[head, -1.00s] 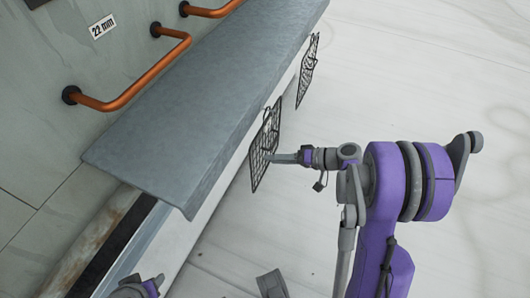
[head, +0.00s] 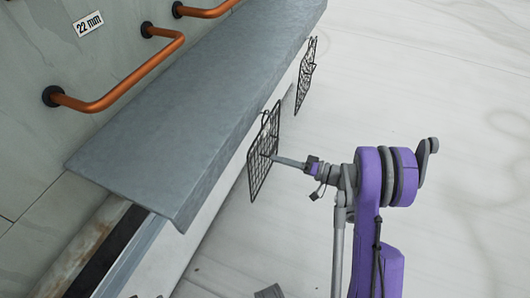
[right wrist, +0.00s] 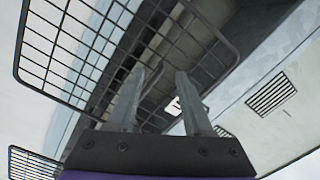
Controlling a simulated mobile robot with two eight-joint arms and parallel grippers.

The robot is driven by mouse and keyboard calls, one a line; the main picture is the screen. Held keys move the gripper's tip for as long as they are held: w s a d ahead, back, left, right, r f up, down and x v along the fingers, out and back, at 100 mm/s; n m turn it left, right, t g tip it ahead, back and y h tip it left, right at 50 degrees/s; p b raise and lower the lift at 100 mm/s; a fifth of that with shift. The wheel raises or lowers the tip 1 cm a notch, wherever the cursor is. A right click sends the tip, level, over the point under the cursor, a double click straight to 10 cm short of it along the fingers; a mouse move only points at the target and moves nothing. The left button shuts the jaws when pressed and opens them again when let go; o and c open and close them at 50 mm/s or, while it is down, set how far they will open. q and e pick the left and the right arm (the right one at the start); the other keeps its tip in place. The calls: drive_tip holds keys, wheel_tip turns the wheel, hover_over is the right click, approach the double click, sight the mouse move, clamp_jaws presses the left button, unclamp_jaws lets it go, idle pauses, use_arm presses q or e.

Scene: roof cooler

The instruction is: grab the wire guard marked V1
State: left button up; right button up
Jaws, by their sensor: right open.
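A black wire guard (head: 261,165) hangs on the near part of the white side below the grey ledge. A second wire guard (head: 306,75) hangs farther along. No V1 mark is readable on either. My right gripper (head: 275,158) reaches in from the right, its tip at the near guard's right edge. In the right wrist view, the two fingers (right wrist: 162,72) are apart, with wire guard mesh (right wrist: 75,50) close in front of and beside them. I cannot tell whether a wire lies between the fingers or whether they touch it. My left gripper does not show.
The grey ledge (head: 190,120) overhangs the guards. Copper pipes (head: 125,80) and a "22 mm" label (head: 89,24) are on the wall at left. The pale floor (head: 440,70) to the right is clear. A white tag (right wrist: 174,106) shows behind the fingers.

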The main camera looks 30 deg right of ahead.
sight(269, 156)
drive_tip(key=x, duration=0.4)
clamp_jaws()
idle(1.4)
